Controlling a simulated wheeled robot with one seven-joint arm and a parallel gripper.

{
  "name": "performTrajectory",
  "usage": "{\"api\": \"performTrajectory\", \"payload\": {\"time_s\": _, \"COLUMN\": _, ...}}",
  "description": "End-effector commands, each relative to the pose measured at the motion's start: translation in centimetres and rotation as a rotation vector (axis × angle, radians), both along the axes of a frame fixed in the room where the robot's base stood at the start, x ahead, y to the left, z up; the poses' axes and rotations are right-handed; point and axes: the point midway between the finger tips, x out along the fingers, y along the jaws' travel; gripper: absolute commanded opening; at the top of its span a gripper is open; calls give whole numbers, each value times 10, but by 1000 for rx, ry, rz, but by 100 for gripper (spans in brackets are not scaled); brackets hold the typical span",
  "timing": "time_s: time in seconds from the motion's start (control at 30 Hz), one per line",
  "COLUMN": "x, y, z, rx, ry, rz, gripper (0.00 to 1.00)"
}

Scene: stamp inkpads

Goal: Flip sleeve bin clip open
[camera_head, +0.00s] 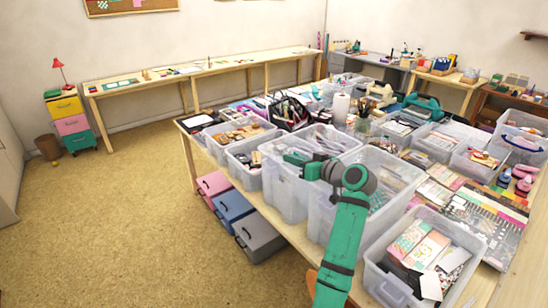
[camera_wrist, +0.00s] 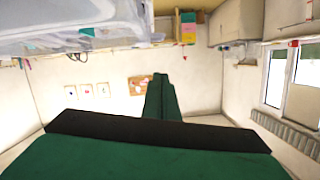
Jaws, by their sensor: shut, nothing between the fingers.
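Tall translucent plastic bins stand on the craft table; one (camera_head: 285,196) is just left of my arm and a larger one (camera_head: 405,175) is behind and to its right. I cannot tell which is the sleeve bin, and no clip can be made out. My gripper (camera_head: 290,158) is above the left bin's upper part, pointing left; whether it touches the rim cannot be told. In the wrist view, its green fingers (camera_wrist: 160,78) are together and empty. A blurred pale bin side (camera_wrist: 70,35) fills that view's upper left.
An open bin of cards (camera_head: 371,275) stands at the table's front right. Smaller open bins (camera_head: 240,178) crowd the left side. Pink, blue and grey boxes (camera_head: 256,238) sit under the table. The floor (camera_head: 110,220) to the left is clear.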

Motion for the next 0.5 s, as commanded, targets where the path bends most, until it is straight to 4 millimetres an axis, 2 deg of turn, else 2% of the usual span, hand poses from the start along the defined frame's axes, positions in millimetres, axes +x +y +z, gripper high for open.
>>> {"api": "performTrajectory", "payload": {"time_s": 0.4, "x": 0, "y": -16, "z": 0, "rx": -1, "ry": 0, "rz": -20, "gripper": 0}}
{"api": "performTrajectory", "payload": {"time_s": 0.5, "x": 5, "y": -12, "z": -1, "rx": 1, "ry": 0, "rz": -20, "gripper": 0}}
